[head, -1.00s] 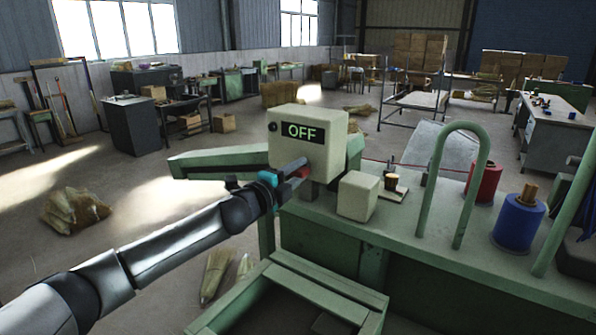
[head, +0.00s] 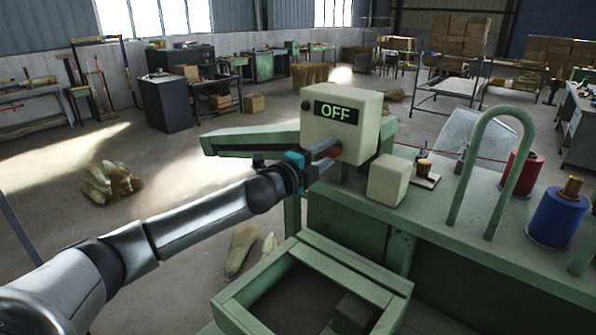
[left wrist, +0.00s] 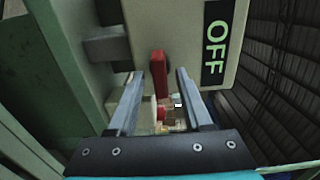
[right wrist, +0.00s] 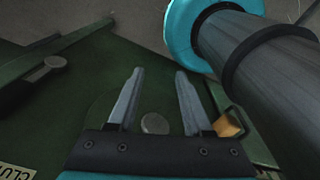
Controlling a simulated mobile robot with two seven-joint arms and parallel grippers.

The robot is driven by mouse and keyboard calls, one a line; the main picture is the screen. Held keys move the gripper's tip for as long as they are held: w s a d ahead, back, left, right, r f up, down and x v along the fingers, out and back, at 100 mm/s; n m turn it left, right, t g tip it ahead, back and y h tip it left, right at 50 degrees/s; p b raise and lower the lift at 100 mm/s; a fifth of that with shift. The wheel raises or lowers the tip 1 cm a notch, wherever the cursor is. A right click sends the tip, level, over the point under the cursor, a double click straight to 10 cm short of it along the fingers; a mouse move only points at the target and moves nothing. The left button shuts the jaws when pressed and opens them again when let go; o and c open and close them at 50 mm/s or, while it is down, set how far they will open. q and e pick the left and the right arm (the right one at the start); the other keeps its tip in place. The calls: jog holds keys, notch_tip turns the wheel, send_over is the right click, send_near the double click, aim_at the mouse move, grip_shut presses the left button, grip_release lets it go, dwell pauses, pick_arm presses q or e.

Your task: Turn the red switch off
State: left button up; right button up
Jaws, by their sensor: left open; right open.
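The red switch (head: 334,151) is on the front of a cream control box (head: 362,128), below a black display reading OFF in green (head: 338,112). My left gripper (head: 325,157) is at the switch, with its fingers apart. In the left wrist view the red switch (left wrist: 158,75) stands upright between the open fingertips (left wrist: 160,73), with gaps visible on both sides. My right gripper (right wrist: 160,72) is open and empty in the right wrist view. It is outside the head view.
A green bench carries a small cream block (head: 389,180), a green hoop (head: 497,160), a red spool (head: 522,174) and a blue spool (head: 557,217). A green open frame (head: 235,312) stands in front.

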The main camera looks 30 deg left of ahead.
pick_arm(q)
jog(key=s+a+b, duration=0.2)
jog(key=s+b, duration=0.2)
jog(key=s, duration=0.9)
jog(key=shift+s, duration=0.3)
dwell(0.4)
dwell(0.4)
